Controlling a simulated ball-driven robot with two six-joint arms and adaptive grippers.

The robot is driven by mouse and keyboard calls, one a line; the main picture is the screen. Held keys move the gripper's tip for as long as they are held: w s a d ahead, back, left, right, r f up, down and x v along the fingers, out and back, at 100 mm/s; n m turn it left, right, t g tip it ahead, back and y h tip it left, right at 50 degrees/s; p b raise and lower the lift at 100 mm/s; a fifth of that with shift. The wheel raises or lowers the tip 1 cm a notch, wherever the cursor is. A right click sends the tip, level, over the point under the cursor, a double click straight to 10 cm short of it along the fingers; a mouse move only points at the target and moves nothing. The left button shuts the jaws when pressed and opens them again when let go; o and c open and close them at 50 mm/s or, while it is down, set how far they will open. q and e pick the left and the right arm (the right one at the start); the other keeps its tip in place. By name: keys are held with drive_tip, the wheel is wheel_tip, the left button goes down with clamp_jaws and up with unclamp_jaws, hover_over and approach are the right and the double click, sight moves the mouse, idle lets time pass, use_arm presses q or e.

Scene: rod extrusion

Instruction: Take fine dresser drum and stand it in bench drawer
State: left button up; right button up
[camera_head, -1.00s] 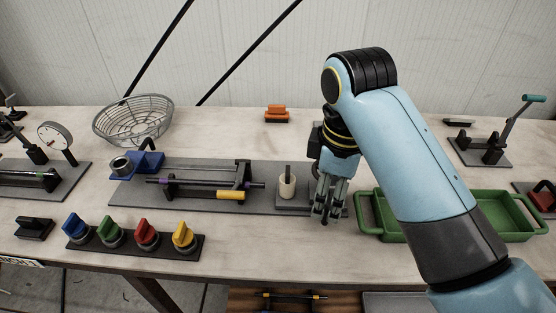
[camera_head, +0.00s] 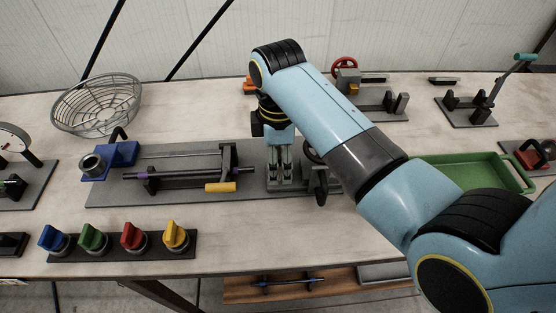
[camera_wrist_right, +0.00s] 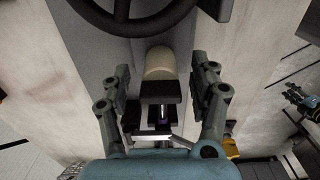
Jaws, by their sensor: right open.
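A cream cylinder (camera_wrist_right: 160,62), which looks like the fine dresser drum, shows in the right wrist view just beyond my right gripper (camera_wrist_right: 160,92). The gripper's fingers are apart, on either side of dark parts near the cylinder; I cannot tell whether they touch. In the head view my right gripper (camera_head: 280,178) points down over the grey plate and hides the cylinder. A low wooden-bottomed tray under the bench edge, which looks like the bench drawer (camera_head: 345,283), holds a dark rod.
A black handwheel (camera_wrist_right: 135,15) stands close to the cylinder. A rod fixture (camera_head: 190,172) with a yellow handle is left of the gripper. Several coloured knobs (camera_head: 115,240) line the front. A green tray (camera_head: 470,170) is at right, a wire basket (camera_head: 97,105) at back left.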

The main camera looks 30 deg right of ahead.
drive_tip(key=shift+f, duration=0.9)
drive_tip(key=shift+c, duration=1.7)
drive_tip(key=c, duration=0.7)
drive_tip(key=shift+c, duration=1.1)
use_arm(q)
drive_tip(key=shift+s+r, duration=0.1)
drive_tip(key=shift+s, duration=0.3)
use_arm(e)
clamp_jaws()
